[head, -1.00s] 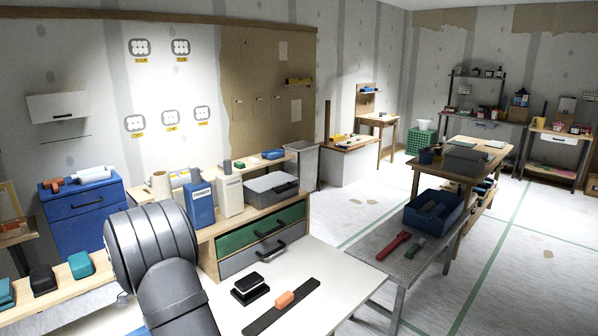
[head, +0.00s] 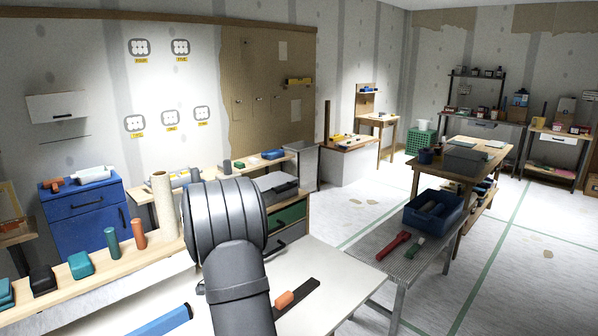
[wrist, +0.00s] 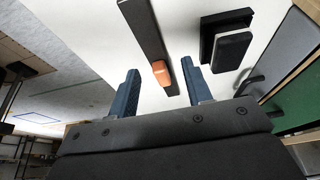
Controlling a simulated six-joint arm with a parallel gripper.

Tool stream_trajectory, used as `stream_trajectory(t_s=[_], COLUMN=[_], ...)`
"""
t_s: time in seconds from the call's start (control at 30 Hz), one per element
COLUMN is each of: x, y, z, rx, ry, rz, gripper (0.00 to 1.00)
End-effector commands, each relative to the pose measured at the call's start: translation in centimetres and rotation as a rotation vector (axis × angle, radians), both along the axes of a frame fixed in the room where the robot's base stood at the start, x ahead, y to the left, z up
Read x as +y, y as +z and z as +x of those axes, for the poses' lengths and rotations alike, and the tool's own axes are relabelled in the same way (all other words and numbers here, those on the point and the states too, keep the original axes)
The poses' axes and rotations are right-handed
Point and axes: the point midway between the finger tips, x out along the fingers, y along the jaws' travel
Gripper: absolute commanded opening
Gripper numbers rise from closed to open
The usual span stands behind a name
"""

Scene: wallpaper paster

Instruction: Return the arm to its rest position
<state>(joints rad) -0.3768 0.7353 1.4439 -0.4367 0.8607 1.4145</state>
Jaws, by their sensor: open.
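My gripper (wrist: 160,82) is open in the wrist view, with two blue fingers apart and nothing between them in their grip. Beyond the fingertips lie a dark flat bar (wrist: 143,28) and an orange block (wrist: 161,73) on the white table. A black block-shaped tool (wrist: 226,40) lies to the right of the bar in that view. In the head view my grey arm covers the middle of the white table (head: 345,273) and hides the gripper. The bar (head: 301,303) and the orange block (head: 284,299) show just right of the arm.
A green-fronted drawer unit (head: 291,216) stands behind the table. A wooden shelf (head: 104,260) on the left holds a cream roll (head: 164,205) and green and brown cylinders. A blue bar (head: 160,321) lies at the front. A mesh-topped bench (head: 412,255) with a blue bin (head: 433,213) stands right.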

Motion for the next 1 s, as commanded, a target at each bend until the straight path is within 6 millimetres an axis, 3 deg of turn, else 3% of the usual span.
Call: stream_trajectory(t_s=[0.53, 1.0], x=[-11.1, -20.4], y=[0.0, -0.1], z=[0.1, -1.6], rx=[-0.005, -0.015], ry=[0.003, 0.005], rz=[0.001, -0.006], gripper=[0.45, 0.45])
